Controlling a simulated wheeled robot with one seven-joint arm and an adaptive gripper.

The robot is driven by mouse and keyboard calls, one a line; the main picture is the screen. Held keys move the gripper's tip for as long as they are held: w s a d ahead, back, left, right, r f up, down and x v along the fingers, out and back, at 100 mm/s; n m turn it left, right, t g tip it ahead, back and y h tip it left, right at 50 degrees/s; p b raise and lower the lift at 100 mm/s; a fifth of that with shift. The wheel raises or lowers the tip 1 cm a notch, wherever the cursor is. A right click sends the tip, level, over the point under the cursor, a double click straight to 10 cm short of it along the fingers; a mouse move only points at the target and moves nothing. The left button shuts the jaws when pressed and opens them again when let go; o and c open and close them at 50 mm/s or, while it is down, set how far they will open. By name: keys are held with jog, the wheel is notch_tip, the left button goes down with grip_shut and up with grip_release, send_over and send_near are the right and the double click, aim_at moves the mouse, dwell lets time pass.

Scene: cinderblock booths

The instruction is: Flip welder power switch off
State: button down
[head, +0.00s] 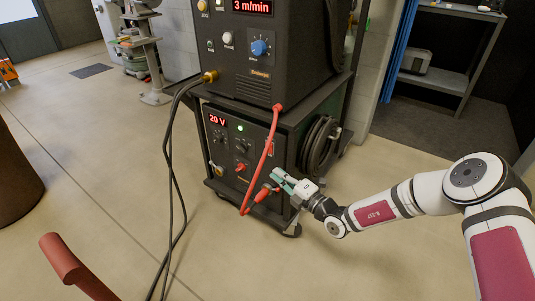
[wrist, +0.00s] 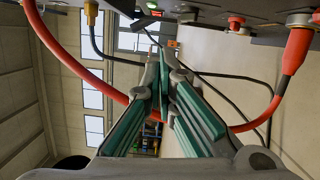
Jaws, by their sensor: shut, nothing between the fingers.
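The welder's lower unit (head: 237,160) stands on a cart, with a lit red "20 V" display (head: 217,120) and a lit green lamp (head: 240,128). A small switch-like part (head: 270,147) sits at the right of its panel, partly behind the red cable; I cannot tell its position. My gripper (head: 277,176) is in front of the panel's lower right, beside a red cable plug (head: 264,192). In the wrist view my gripper's fingers (wrist: 157,60) are shut and empty. The panel runs along the top edge there, seen at a steep angle.
A red cable (head: 262,165) loops down the panel; it also shows in the wrist view (wrist: 75,70), behind the fingers. Black cables (head: 172,170) hang at the left. The upper unit (head: 240,60) reads "3 m/min". A coiled cable (head: 318,145) hangs on the right side. The floor in front is open.

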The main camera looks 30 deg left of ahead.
aim_at(269, 148)
jog(key=w+a+b, duration=0.1)
jog(key=w+a, duration=0.1)
jog(key=a, duration=0.1)
jog(key=w+a+b, duration=0.4)
jog(key=w+a, duration=0.1)
jog(key=shift+a+r, duration=0.3)
jog(key=shift+r, duration=0.1)
jog(key=shift+w+r+m+p, duration=0.25)
jog(key=shift+w+m+p, duration=0.15)
jog(key=shift+m, duration=0.2)
jog(key=shift+d, duration=0.1)
